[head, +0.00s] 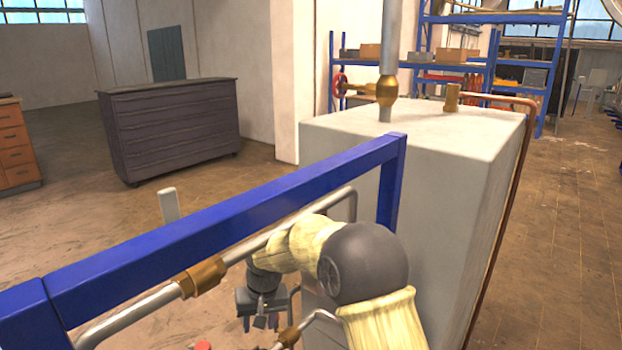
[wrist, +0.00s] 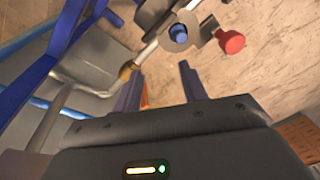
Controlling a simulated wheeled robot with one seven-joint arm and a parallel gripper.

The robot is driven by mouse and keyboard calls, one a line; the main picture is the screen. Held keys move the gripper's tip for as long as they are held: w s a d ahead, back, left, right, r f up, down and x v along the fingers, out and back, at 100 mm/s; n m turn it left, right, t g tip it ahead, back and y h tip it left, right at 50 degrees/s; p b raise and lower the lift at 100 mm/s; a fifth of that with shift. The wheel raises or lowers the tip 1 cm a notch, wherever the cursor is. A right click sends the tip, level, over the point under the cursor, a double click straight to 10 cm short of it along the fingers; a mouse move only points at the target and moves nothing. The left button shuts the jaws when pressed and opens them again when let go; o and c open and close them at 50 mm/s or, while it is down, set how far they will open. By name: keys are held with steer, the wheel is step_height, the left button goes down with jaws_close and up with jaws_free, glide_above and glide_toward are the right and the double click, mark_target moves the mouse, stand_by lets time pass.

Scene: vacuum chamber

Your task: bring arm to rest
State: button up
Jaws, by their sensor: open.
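My gripper (head: 262,320) hangs below the blue frame bar in the head view, at the end of my bent arm with its cream sleeve and dark grey joint. In the wrist view my gripper (wrist: 160,88) shows two separate dark fingers with a gap between them. It is open, and I see nothing held between the fingers. Past the fingertips in the wrist view are a metal pipe with a brass fitting (wrist: 126,71), a blue-ended part (wrist: 179,33) and a red knob (wrist: 230,42). I cannot tell from these views whether the fingers touch anything.
A blue frame (head: 220,228) with pipes crosses close around my arm. A dark drawer cabinet (head: 172,128) stands behind left. Open floor (head: 90,225) lies left.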

steer(key=s+d+r+m+t+h+p, duration=0.15)
steer(key=s+d, duration=0.25)
steer(key=d, duration=0.4)
steer(key=s+d+r+g+y, duration=0.1)
steer(key=s+d+r, duration=0.2)
steer(key=d, duration=0.6)
steer(key=s+d+m+t+h, duration=0.1)
steer(key=s+d+m, duration=0.1)
steer(key=s+d, duration=0.8)
steer(key=s, duration=0.3)
steer(key=shift+d+p, duration=0.3)
steer(key=shift+p, duration=0.1)
steer(key=shift+c, duration=0.6)
